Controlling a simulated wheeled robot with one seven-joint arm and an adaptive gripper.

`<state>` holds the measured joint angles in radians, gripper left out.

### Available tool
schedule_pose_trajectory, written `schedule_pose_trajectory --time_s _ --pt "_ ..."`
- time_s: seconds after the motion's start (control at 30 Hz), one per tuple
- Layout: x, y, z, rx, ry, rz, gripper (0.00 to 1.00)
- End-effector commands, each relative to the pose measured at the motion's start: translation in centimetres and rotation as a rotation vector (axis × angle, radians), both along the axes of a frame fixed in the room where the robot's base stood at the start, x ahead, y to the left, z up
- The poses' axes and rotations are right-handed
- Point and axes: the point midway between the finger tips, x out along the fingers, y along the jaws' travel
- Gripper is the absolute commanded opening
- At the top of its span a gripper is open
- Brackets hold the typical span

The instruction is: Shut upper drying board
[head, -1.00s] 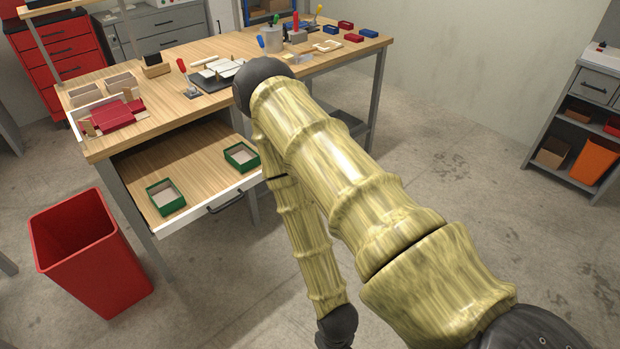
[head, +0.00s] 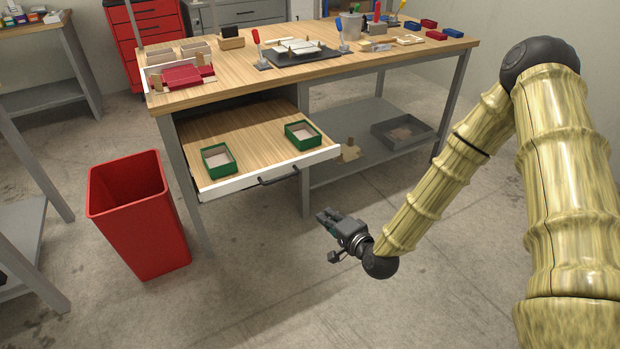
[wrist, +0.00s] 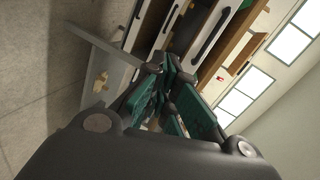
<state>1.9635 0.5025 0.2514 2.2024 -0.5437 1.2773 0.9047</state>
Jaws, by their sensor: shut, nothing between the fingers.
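The upper drying board (head: 245,130) is a wooden board with a white front edge, pulled out from under the workbench. Its dark bar handle (head: 278,177) is on the front. Two green boxes with pale contents lie on it, one at the left (head: 218,160) and one at the right (head: 302,135). My gripper (head: 325,216) is shut and empty, out in front of the board and low to the right of the handle. In the wrist view, which is turned sideways, pale fronts with dark handles (wrist: 212,32) show beyond the shut fingers (wrist: 168,70).
The workbench (head: 210,78) carries a red item, tools and small bins. A red waste bin (head: 130,215) stands on the floor left of the board. A grey lower shelf (head: 350,120) with a grey tray (head: 402,132) is to the right. The floor before the board is open.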

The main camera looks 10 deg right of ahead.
Motion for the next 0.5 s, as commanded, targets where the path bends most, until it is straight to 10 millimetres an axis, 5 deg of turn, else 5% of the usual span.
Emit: schedule_pose_trajectory --time_s 0.2,0.5 --pt "3.9 -2.0 4.2 0.198 -0.153 -0.059 0.0" --pt "6.3 -1.7 5.4 0.235 -0.181 -0.064 0.0"
